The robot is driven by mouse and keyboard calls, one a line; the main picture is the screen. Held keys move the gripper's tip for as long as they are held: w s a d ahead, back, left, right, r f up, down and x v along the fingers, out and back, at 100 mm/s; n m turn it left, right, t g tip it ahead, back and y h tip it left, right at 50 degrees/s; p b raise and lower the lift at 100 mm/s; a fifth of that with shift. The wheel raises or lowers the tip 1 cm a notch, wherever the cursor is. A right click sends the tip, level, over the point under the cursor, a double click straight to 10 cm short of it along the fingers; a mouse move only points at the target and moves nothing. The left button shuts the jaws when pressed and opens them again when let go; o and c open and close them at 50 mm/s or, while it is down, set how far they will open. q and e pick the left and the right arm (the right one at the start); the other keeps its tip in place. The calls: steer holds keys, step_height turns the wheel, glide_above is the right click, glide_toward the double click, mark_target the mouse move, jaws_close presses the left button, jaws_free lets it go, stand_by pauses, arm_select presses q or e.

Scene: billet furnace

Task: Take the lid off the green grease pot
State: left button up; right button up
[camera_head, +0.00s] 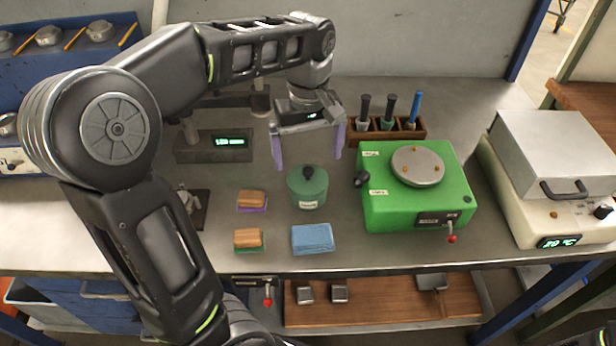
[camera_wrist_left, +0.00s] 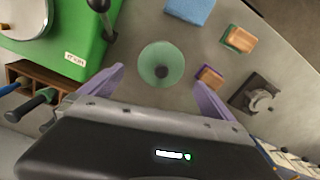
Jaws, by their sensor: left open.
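The green grease pot (camera_head: 306,193) stands upright on the bench, with a label on its front. I see no contact between fingers and lid. My right gripper is not in view.
A green machine (camera_head: 415,205) with a round metal plate stands right of the pot. A wooden rack (camera_head: 385,128) with several handled tools is behind. A white heater (camera_head: 540,215) is far right.

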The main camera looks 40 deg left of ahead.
mark_target(308, 169)
arm_select(q)
step_height(308, 169, down, 5)
steer(key=shift+f+p, duration=0.1)
steer(key=shift+p, duration=0.25)
steer(key=shift+s, duration=0.1)
steer(key=shift+c, duration=0.4)
steer(key=c, duration=1.2)
